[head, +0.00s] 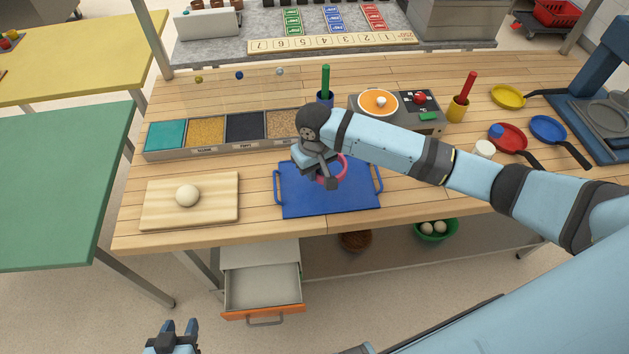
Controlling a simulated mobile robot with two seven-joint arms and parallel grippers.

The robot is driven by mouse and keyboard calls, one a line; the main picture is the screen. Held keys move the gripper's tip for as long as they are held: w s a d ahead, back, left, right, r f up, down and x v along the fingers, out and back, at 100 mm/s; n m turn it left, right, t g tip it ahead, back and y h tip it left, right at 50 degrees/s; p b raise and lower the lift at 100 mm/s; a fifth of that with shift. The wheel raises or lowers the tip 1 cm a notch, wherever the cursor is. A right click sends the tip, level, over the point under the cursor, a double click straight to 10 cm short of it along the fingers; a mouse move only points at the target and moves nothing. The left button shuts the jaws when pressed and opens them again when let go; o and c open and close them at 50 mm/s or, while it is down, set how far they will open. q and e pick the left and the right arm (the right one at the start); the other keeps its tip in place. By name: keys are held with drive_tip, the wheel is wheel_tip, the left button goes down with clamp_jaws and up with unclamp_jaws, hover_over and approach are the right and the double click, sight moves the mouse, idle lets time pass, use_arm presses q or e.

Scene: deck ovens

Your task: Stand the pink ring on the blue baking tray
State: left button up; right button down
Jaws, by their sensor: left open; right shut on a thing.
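The blue baking tray (300,205) lies flat on the wooden table, with a handle at each side. My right gripper (327,181) is above the tray and shut on the pink ring (345,168). The ring's right part shows beside the fingers; the gripper hides the rest. I cannot tell whether the ring touches the tray. My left gripper (180,330) is open and empty at the bottom left, in front of the table and low.
A cutting board (215,212) with a dough ball (187,195) is left of the tray. A compartment box (178,152) stands behind. An open drawer (262,290) juts out below the table.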

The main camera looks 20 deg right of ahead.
sight(314, 190)
drive_tip(key=shift+f, duration=2.8)
drive_tip(key=c, duration=1.1)
unclamp_jaws()
drive_tip(key=shift+f, duration=0.15)
wheel_tip(314, 190, up, 12)
drive_tip(key=shift+r, duration=0.2)
